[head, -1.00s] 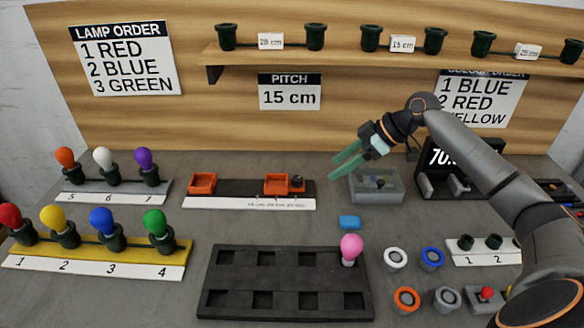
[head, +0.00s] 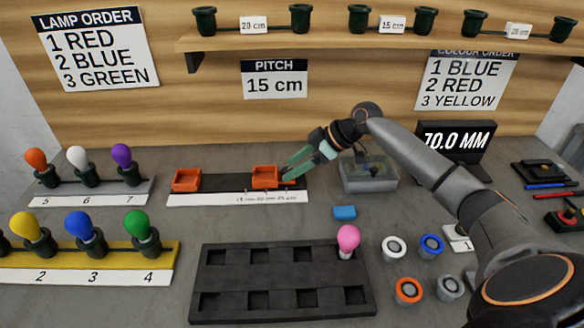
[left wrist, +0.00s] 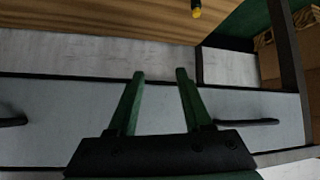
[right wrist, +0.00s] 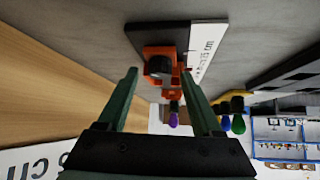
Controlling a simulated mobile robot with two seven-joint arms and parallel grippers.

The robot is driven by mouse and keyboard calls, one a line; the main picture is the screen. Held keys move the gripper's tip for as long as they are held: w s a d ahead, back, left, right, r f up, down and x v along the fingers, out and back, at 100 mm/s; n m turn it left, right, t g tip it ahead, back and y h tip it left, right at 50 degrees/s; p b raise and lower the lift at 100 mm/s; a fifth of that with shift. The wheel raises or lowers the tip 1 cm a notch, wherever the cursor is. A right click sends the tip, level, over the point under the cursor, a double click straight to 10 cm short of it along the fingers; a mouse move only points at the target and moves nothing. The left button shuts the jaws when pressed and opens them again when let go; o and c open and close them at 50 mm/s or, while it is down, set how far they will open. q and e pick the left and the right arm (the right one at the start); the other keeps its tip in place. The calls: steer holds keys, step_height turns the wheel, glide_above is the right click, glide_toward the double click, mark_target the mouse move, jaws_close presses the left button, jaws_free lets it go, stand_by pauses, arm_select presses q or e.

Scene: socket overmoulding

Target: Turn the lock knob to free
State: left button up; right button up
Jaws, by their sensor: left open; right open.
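A dark round lock knob (right wrist: 158,67) sits on an orange carriage (right wrist: 166,52) in the right wrist view. In the head view this is the right carriage (head: 264,177) on a dark rail with a white scale strip (head: 238,198). The knob is mostly hidden there behind my right fingers. My right gripper (head: 293,167) is open, its fingers just right of the carriage. In the right wrist view the knob lies ahead, between the two fingers (right wrist: 160,80), with nothing gripped. My left gripper (left wrist: 160,74) is open and empty, away from the work; it is not in the head view.
A second orange carriage (head: 186,180) is at the rail's left end. A grey translucent bin (head: 370,178) stands right of my right gripper. A blue block (head: 344,213), a pink bulb (head: 348,238) and a black socket tray (head: 222,307) lie in front. Coloured bulbs stand at left.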

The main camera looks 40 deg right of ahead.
steer(key=shift+w+a+f, duration=0.25)
steer(key=shift+f, duration=0.05)
jaws_close()
stand_by(0.5)
